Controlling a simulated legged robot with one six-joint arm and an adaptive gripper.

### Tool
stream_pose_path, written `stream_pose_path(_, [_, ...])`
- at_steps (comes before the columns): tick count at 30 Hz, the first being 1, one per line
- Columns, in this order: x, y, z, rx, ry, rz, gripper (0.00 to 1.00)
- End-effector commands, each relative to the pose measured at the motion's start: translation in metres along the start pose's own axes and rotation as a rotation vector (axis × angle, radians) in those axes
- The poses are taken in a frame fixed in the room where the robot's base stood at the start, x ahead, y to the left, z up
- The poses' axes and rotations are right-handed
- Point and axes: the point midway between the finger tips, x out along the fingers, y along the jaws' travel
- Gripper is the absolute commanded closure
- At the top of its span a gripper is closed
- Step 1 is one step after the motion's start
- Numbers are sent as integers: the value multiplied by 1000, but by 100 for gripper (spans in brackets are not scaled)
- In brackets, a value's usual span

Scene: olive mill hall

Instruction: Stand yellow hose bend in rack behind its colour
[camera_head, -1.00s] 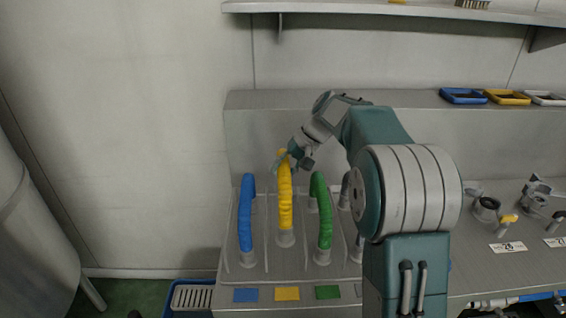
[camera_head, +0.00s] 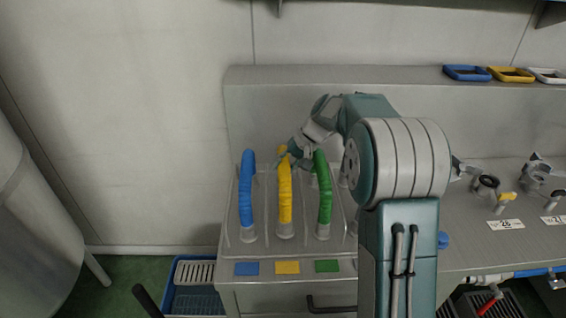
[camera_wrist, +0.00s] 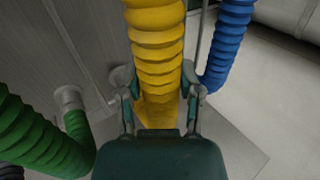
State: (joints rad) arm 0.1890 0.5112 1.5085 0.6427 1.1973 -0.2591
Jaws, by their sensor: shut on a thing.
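The yellow hose bend (camera_head: 285,198) stands upright between the blue and green bends, behind the yellow colour patch (camera_head: 287,267) on the rack (camera_head: 263,240). Its grey lower cuff is level with the neighbouring cuffs; I cannot tell whether it is fully seated. My gripper (camera_head: 289,157) is shut on the bend near its top. In the wrist view the two fingers (camera_wrist: 158,88) lie on either side of the ribbed yellow hose (camera_wrist: 157,40). The fingers and hose hide the bend's far end.
The blue bend (camera_head: 247,195) stands close on the left and the green bend (camera_head: 324,200) close on the right. Thin upright dividers separate the lanes. Valve fittings (camera_head: 489,185) lie on the bench to the right. A blue crate (camera_head: 196,300) is on the floor.

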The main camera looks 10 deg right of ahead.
Motion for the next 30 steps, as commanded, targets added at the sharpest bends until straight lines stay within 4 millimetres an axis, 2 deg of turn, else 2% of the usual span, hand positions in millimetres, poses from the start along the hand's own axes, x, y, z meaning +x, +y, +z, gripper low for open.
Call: stream_pose_path(30, [7, 6, 2, 0, 2, -1, 100])
